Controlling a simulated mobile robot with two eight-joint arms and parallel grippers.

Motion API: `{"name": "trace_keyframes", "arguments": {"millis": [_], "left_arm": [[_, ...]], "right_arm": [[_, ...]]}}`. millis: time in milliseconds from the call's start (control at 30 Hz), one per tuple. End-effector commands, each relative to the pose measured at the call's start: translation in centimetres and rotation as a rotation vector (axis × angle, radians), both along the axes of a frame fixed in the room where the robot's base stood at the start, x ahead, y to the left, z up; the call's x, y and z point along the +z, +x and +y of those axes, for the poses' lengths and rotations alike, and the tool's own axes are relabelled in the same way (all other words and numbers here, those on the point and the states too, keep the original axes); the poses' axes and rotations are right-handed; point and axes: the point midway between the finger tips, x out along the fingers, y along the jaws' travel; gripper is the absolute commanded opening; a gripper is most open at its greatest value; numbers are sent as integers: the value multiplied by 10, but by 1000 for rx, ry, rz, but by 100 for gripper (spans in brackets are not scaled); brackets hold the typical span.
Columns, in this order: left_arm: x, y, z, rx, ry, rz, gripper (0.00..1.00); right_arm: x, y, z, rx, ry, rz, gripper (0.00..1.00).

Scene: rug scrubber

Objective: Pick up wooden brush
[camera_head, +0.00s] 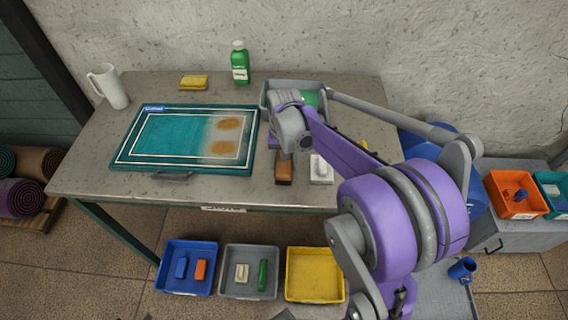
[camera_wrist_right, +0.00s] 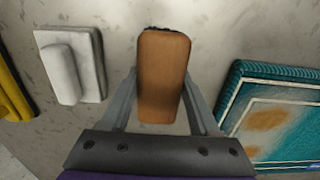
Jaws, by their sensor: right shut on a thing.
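The wooden brush (camera_wrist_right: 163,78) is a brown block with dark bristles just showing at its far end in the right wrist view. It lies between the two grey fingers of my right gripper (camera_wrist_right: 164,100), which is shut on it. In the head view the wooden brush (camera_head: 284,168) is near the front edge of the table, below my right gripper (camera_head: 285,148). My right arm hides part of the brush and the gripper's fingers there. I cannot tell whether the brush still touches the table. My left gripper is not in view.
A white brush-like block (camera_head: 321,169) sits right of the wooden brush. The teal rug (camera_head: 180,140) with brown stains lies to the left. A grey bin (camera_head: 270,88), green bottle (camera_head: 240,62), yellow sponge (camera_head: 194,82) and white jug (camera_head: 108,86) stand behind. Coloured trays (camera_head: 314,275) lie below the table.

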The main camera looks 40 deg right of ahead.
Motion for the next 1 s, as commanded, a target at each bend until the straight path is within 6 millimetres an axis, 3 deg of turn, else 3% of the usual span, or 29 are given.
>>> {"name": "trace_keyframes", "arguments": {"millis": [167, 600, 1000], "left_arm": [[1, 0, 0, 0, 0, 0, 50], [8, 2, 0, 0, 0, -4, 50], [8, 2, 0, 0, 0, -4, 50]], "right_arm": [[10, 0, 0, 0, 0, 0, 0], [89, 0, 0, 0, 0, 0, 0], [100, 0, 0, 0, 0, 0, 0]]}}
